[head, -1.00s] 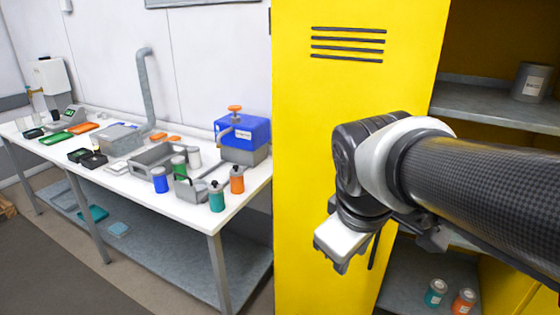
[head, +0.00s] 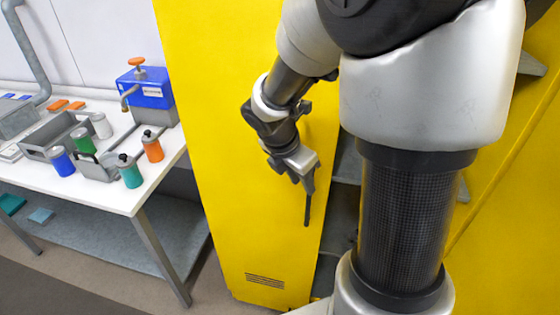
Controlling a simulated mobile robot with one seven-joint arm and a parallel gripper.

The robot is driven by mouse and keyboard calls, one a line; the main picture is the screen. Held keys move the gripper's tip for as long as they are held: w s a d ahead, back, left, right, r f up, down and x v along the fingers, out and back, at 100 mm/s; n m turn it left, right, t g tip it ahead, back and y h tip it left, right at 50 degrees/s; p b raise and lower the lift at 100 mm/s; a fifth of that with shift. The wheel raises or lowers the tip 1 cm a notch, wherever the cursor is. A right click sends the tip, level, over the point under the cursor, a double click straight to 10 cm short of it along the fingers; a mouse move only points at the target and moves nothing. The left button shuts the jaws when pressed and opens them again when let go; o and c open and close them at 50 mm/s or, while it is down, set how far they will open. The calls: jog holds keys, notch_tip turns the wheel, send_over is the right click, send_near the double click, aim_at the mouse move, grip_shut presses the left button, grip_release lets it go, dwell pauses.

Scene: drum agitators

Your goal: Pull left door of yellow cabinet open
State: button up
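The yellow cabinet's left door (head: 225,130) stands left of centre in the head view as a tall panel with a vent slot near its foot. It stands ajar; grey shelves (head: 346,195) show past its right edge. A thin dark upright handle (head: 307,208) is on the door near that edge. My gripper (head: 304,182) is in front of the door at the handle's upper end, pointing down. Its fingers overlap the handle top, and I cannot tell whether they close on it. My arm hides much of the cabinet's inside.
A white workbench (head: 125,198) with a blue machine (head: 146,92), a grey tray and several small coloured bottles stands left of the door. Another yellow panel (head: 510,200) is at the right behind my arm. Floor shows at lower left.

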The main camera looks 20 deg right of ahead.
jog(key=b+x, duration=0.1)
jog(key=x, duration=0.8)
jog(key=shift+b, duration=0.35)
grip_shut()
